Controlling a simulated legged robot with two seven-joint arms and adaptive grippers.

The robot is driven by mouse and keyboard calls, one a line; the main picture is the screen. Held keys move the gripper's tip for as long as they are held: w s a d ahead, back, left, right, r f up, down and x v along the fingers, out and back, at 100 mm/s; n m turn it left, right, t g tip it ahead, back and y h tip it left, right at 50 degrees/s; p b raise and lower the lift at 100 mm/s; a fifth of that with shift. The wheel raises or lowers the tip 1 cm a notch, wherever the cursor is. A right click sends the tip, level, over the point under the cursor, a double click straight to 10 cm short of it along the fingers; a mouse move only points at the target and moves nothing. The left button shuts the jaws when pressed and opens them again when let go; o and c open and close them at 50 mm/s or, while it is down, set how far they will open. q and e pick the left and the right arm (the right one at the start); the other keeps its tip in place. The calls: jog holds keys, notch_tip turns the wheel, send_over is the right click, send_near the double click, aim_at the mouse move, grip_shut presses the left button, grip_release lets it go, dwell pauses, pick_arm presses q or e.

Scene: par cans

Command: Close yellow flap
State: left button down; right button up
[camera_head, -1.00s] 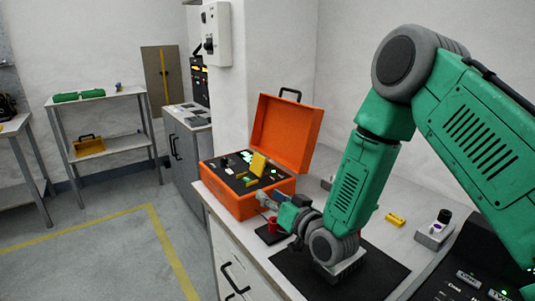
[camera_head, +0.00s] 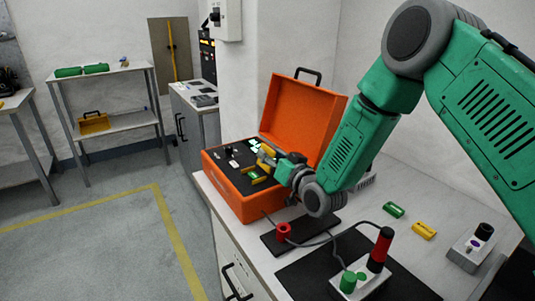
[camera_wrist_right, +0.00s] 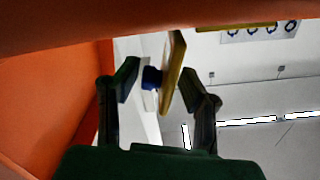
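The orange case (camera_head: 232,192) stands on the counter with its lid (camera_head: 302,118) raised. Its dark panel holds small switches and yellow parts. The yellow flap (camera_head: 267,150) stands up from the panel, partly hidden by my right gripper (camera_head: 275,166). In the right wrist view, the yellow flap (camera_wrist_right: 177,62) is raised and seen nearly edge-on, with a small blue part (camera_wrist_right: 152,78) beside it. The fingers of my right gripper (camera_wrist_right: 158,80) are apart on either side of these parts; firm contact is not clear. My left gripper is not in view.
A red button (camera_head: 283,231) and a box with a red-and-black post (camera_head: 380,250) and green cap stand in front, joined by a cable. Green (camera_head: 393,210) and yellow (camera_head: 424,230) pieces lie at right. The raised lid rises close behind my gripper.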

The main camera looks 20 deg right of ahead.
jog(key=shift+w+d+f, duration=0.1)
jog(key=shift+w+d, duration=0.15)
jog(key=shift+w, duration=0.15)
jog(key=shift+w+d+f, duration=0.1)
jog(key=shift+w+d, duration=0.1)
jog(key=shift+d, duration=0.55)
jog(key=shift+a, duration=0.35)
jog(key=c, duration=0.5)
jog(key=shift+a+r, duration=0.2)
jog(key=shift+a, duration=0.1)
grip_shut()
jog(key=shift+a, duration=0.15)
jog(key=shift+d+f, duration=0.1)
jog(key=shift+d, duration=0.25)
